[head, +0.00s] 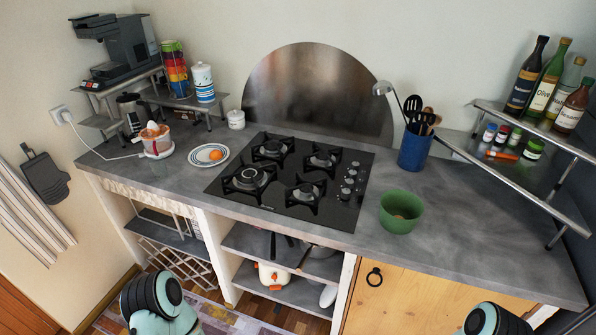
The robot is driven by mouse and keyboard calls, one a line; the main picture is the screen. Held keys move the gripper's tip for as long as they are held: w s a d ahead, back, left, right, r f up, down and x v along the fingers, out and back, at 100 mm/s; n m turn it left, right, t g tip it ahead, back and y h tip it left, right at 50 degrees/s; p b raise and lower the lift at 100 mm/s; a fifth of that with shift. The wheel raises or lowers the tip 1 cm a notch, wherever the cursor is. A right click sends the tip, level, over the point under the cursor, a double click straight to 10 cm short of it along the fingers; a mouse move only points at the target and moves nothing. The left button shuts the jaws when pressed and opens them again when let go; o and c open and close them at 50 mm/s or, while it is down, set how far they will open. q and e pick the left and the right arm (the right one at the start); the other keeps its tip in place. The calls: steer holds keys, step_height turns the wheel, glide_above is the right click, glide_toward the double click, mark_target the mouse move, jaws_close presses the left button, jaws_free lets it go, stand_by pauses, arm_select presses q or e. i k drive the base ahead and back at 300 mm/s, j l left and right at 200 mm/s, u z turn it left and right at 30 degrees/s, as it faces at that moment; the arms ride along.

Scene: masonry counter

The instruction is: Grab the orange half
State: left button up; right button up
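A small orange half (215,155) lies on a white plate with dark rings (208,161), on the left part of the grey counter. The plate sits between the citrus juicer (156,140) and the stove. From here I cannot tell which way the cut face points. Parts of both my arms show at the bottom edge of the head view, low in front of the counter. Neither gripper is in view, and nothing of mine touches the orange half or the plate.
A black gas stove (290,182) is right of the plate. A white lidded jar (236,119) stands behind it. A green bowl (401,211) and a blue utensil pot (414,148) stand farther right. The counter's front strip (260,214) is clear.

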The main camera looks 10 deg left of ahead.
mark_target(216, 155)
steer(key=u, duration=0.65)
steer(key=i+j+u, duration=0.25)
steer(key=u, duration=0.25)
steer(key=i+j+u, duration=0.3)
steer(key=u, duration=0.2)
